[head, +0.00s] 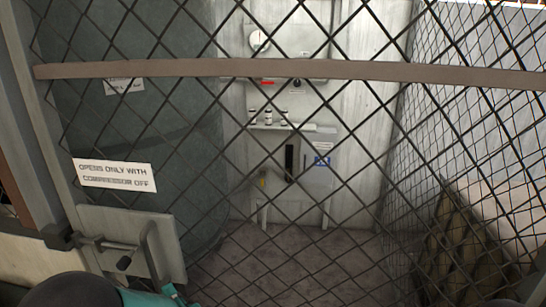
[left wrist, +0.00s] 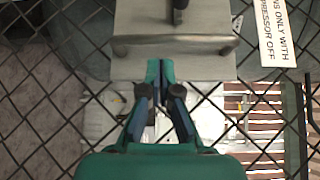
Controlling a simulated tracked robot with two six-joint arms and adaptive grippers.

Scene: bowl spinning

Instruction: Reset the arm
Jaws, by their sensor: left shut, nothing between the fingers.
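My left gripper (head: 172,293) shows at the bottom left of the head view, partly cut off by the lower edge, below the metal latch plate (head: 172,240). In the left wrist view its two teal fingers (left wrist: 160,68) are together at the tips, with nothing between them. The tips lie at the lower edge of the latch plate (left wrist: 135,58) in that picture; I cannot tell if they touch it. A dark handle (head: 150,250) stands out from the plate. My right gripper is not in view.
A wire mesh gate with a brown crossbar (head: 300,69) fills the view ahead. A sign (head: 114,175) reads "opens only with compressor off". Behind the mesh are a big grey-green tank (head: 150,60), a shelf with small bottles (head: 285,127) and brown sacks (head: 465,245).

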